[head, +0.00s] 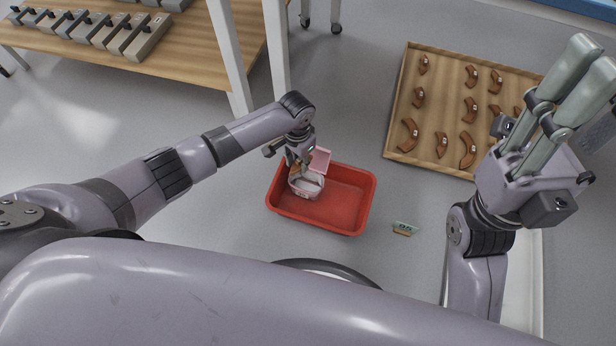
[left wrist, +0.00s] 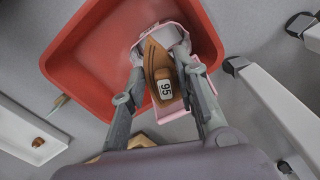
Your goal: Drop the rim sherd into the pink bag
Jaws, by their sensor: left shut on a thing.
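My left gripper (head: 294,166) is shut on the brown rim sherd, which carries a white label reading 95 and shows in the left wrist view (left wrist: 156,60). The pink bag (head: 311,189) has a pale opening and a raised pink flap; it stands in a red tray (head: 345,207). The sherd is over the bag's opening, its tip pointing towards it; I cannot tell how far inside it reaches. The bag also shows behind the sherd in the left wrist view (left wrist: 177,32). My right gripper (head: 597,60) is raised at the right, its fingers side by side.
A wooden tray (head: 393,139) with several brown sherds lies at the upper right. A wooden table (head: 190,55) with grey blocks stands at the upper left. Floor around the red tray is mostly clear.

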